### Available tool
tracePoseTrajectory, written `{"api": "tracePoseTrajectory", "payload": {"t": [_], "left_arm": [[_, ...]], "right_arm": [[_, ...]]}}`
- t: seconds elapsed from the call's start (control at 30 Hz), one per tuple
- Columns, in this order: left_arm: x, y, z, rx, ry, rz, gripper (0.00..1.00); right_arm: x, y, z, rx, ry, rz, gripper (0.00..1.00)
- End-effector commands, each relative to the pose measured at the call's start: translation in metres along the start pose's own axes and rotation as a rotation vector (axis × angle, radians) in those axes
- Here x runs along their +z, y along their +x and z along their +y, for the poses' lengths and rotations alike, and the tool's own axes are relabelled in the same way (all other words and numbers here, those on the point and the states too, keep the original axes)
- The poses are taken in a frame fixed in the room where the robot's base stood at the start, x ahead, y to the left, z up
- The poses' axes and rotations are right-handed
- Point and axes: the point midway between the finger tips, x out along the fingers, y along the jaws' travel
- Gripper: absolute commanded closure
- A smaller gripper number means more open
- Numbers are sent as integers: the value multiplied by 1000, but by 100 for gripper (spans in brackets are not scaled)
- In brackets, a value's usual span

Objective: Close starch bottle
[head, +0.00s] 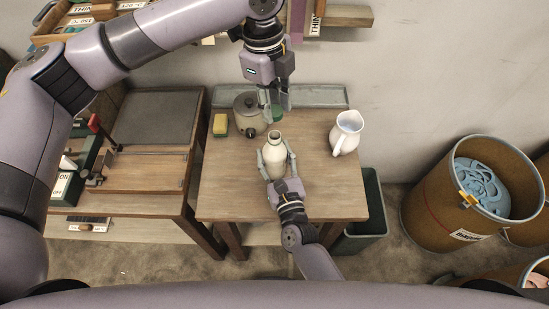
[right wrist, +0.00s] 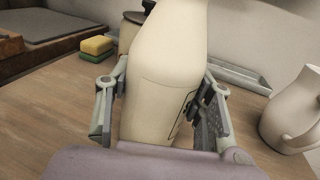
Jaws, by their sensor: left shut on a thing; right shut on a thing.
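The cream starch bottle (head: 275,152) stands upright on the wooden table (head: 330,190), with its mouth bare. My right gripper (head: 275,166) is shut around its body from the front. The right wrist view shows the bottle (right wrist: 165,85) between the two fingers, its top cut off by the frame. My left gripper (head: 276,106) points down just behind the bottle's mouth, apart from it. It is shut on a small green cap (head: 277,113), which the fingers partly hide.
A grey lidded pot (head: 249,112) stands left of my left gripper, with a yellow-green sponge (head: 220,125) beside it. A white pitcher (head: 347,132) stands on the right. A grey tray (head: 325,96) lies along the back edge. The table's front right is clear.

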Motion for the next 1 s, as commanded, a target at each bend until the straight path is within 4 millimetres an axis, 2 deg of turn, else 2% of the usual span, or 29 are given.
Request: {"api": "tracePoseTrajectory", "payload": {"t": [0.2, 0.37, 0.7, 1.0], "left_arm": [[0, 0, 0, 0, 0, 0, 80], [0, 4, 0, 1, 0, 1, 80], [5, 48, 0, 2, -1, 1, 80], [6, 50, 0, 0, 0, 0, 80]], "right_arm": [[0, 0, 0, 0, 0, 1, 100], [0, 0, 0, 0, 0, 1, 100], [0, 0, 0, 0, 0, 1, 100], [-1, 0, 0, 0, 0, 1, 100]]}}
